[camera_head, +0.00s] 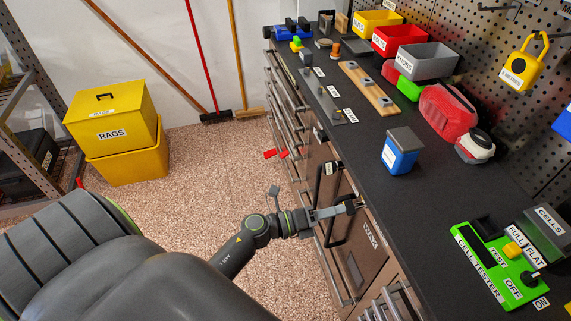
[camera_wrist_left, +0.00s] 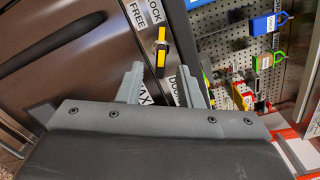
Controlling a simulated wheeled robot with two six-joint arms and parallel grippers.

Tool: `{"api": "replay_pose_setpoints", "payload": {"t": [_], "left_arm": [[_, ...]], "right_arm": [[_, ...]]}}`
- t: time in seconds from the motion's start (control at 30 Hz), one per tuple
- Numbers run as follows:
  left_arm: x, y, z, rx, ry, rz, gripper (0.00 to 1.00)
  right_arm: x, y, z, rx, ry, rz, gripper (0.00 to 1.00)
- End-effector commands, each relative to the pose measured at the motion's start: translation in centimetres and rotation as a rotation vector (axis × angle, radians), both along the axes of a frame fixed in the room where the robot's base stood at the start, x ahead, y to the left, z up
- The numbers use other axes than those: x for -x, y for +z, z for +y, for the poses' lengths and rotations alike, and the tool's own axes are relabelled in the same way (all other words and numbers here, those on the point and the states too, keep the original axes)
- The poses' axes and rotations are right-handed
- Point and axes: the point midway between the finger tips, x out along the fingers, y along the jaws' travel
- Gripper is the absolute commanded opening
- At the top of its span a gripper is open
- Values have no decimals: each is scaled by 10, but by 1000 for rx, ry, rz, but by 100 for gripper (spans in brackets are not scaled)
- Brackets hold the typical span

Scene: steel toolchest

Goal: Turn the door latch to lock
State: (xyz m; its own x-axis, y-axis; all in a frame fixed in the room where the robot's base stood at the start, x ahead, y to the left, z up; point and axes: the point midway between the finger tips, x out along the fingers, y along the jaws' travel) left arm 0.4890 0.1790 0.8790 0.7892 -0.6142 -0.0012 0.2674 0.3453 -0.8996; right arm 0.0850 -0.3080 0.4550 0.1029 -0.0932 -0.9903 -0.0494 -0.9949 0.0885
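The door latch (camera_wrist_left: 161,48) is a small knob with a yellow bar and dark parts on the brown steel front. In the left wrist view its bar stands nearly upright, with the FREE label (camera_wrist_left: 137,15) at upper left and the LOCK label (camera_wrist_left: 154,10) above. I cannot tell exactly which label it points at. My left gripper (camera_wrist_left: 161,70) is open, with its two fingers apart and the latch just beyond and between their tips. In the head view the left gripper (camera_head: 354,206) is at the cabinet front below the worktop edge, and the latch is not clearly visible.
The cabinet door (camera_head: 362,262) carries a WAX label and a dark bar handle (camera_head: 338,235) close to my left gripper. The black worktop (camera_head: 440,200) overhangs beside it, holding a blue box (camera_head: 401,155) and a green cell tester (camera_head: 493,268).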

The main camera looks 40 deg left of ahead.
Motion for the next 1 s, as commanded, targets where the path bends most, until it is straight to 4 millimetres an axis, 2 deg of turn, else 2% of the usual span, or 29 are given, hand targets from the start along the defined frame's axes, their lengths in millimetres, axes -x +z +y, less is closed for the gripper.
{"api": "replay_pose_setpoints", "payload": {"t": [0.03,0.3,0.5,0.7,1.0], "left_arm": [[12,-4,9,-5,-1,2,33],[65,-6,50,-4,-3,4,33],[91,-4,70,-2,-3,3,33],[102,-1,79,0,-1,2,33],[103,0,80,0,-1,0,33]], "right_arm": [[0,-6,0,0,0,0,0],[0,-27,0,0,0,0,0],[0,-37,0,0,0,0,0],[0,-41,0,0,0,0,0],[0,-41,1,-1,-1,0,0]]}}
